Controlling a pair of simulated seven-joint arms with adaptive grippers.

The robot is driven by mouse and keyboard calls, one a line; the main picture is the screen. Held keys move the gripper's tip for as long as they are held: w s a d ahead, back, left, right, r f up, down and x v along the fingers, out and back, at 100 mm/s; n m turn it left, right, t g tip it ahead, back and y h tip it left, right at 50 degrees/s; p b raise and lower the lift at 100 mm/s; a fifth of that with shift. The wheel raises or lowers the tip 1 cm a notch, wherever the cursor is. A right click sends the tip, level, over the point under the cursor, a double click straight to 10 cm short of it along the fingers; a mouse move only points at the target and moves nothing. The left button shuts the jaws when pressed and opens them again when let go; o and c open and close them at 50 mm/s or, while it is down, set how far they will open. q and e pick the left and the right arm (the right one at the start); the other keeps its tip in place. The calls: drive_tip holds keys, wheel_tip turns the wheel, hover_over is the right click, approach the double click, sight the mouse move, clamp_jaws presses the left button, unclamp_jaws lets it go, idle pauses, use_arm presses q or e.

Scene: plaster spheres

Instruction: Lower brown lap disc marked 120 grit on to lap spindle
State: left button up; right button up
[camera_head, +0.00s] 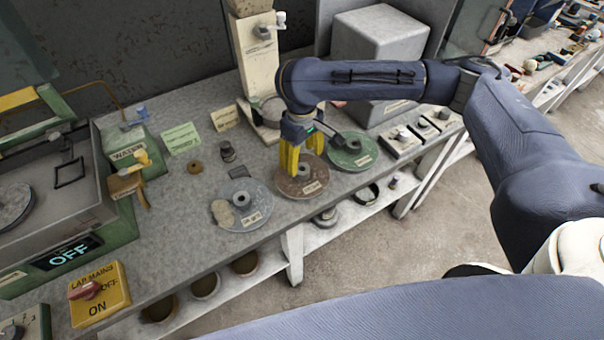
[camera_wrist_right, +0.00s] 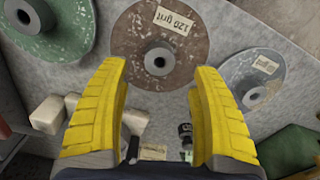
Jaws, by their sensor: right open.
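The brown lap disc (camera_head: 290,188), with a raised grey centre hub, lies flat on the grey bench between a green and a grey disc. Its "120 grit" label reads clearly in the right wrist view (camera_wrist_right: 185,62). My right gripper (camera_head: 302,157) is over this disc, yellow fingers spread and pointing down. In the wrist view nothing is between the fingers (camera_wrist_right: 160,75); the hub shows beyond the tips. The green-edged lap machine (camera_head: 50,178) is at the left, with a round dark plate (camera_head: 12,205) in its basin. I cannot make out its spindle. My left gripper is out of view.
The green disc (camera_head: 345,160) and grey disc (camera_head: 245,215) lie close on either side. A tan lump touches the grey disc. Bottles and cards stand behind; a white stand (camera_head: 257,65) is at the back. A yellow mains switch (camera_head: 98,295) sits at front left. The machine display reads OFF.

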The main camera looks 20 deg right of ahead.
sight(302, 170)
drive_tip(key=shift+w+f, duration=0.1)
drive_tip(key=shift+f, duration=2.95)
drive_tip(key=shift+o, duration=0.3)
clamp_jaws()
